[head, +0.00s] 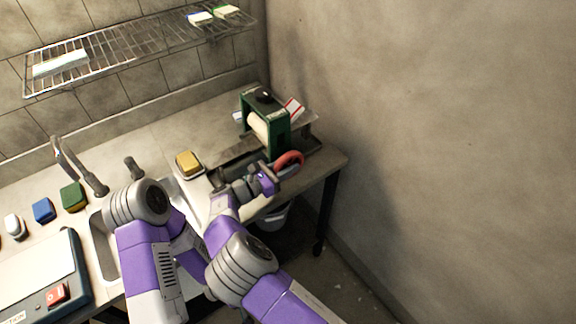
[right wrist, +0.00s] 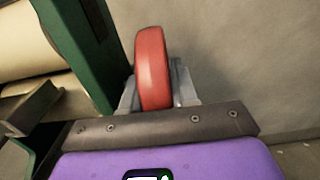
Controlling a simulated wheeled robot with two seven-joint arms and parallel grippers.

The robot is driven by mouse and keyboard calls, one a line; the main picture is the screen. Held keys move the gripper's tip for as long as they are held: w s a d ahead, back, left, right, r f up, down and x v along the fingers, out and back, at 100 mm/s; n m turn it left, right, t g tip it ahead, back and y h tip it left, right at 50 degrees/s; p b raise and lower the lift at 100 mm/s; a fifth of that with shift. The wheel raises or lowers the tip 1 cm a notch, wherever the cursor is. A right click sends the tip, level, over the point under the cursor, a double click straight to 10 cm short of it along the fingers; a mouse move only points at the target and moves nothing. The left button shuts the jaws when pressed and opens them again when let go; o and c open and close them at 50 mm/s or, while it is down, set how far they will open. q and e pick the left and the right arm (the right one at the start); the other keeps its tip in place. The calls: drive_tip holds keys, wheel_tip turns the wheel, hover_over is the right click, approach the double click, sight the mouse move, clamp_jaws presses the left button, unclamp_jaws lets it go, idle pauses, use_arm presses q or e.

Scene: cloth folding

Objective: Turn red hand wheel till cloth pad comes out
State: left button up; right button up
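The green-framed roller machine (head: 281,127) stands at the counter's right end, with a pale roller (head: 258,124) inside. Its red hand wheel (head: 290,160) is on the near side. My right gripper (head: 272,174) is at the wheel. In the right wrist view the wheel (right wrist: 152,68) stands upright between my grey fingers (right wrist: 158,92), which appear to close on both its faces. The green frame (right wrist: 80,45) and roller (right wrist: 25,45) are at left there. A white piece with red edges (head: 294,108) shows behind the machine; I cannot tell if it is the cloth pad.
A yellow sponge on a dish (head: 189,164) lies left of the machine. Green (head: 73,196) and blue (head: 43,210) blocks lie farther left, by the tap (head: 80,168). A wire shelf (head: 130,45) hangs above. A bucket (head: 273,217) stands under the counter. A bare wall is at right.

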clamp_jaws()
idle(0.9)
drive_tip(key=shift+o, duration=1)
unclamp_jaws()
